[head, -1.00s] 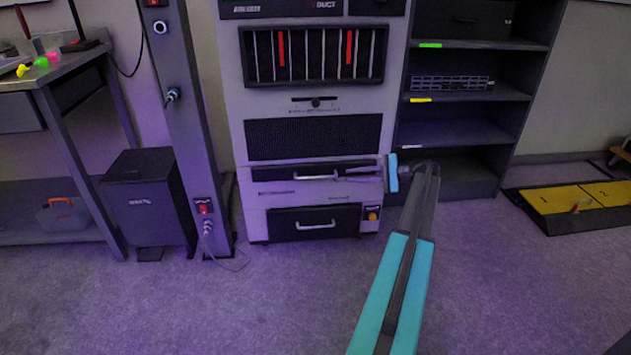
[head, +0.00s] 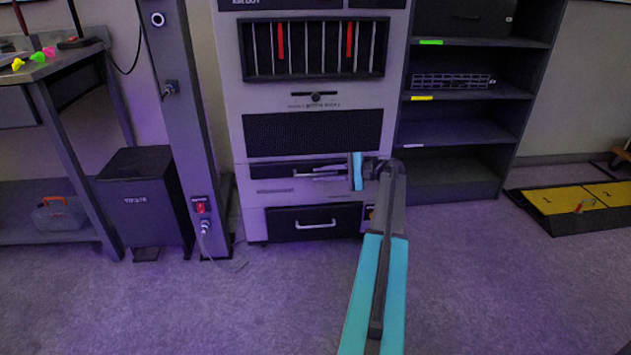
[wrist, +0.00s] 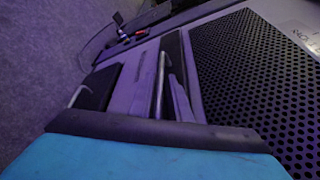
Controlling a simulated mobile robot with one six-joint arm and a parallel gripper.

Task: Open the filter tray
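The filter tray (head: 272,171) is a dark, shallow drawer front with a pale bar handle (head: 304,175), below the cabinet's mesh panel. It looks closed. My gripper (head: 318,173) comes in from the right, its slim grey fingers at the right part of this handle. The fingers look slightly apart, and I see no clear grip on the bar. In the wrist view the handle (wrist: 160,85) runs up the picture in its dark recess, with a pale finger (wrist: 180,100) close beside it. Whether they touch is hidden.
A lower drawer (head: 290,230) with its own handle sits beneath the tray. A dark post (head: 180,120) and a dark bin (head: 140,200) stand to the left. Open shelves (head: 460,130) stand to the right. The floor in front is clear.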

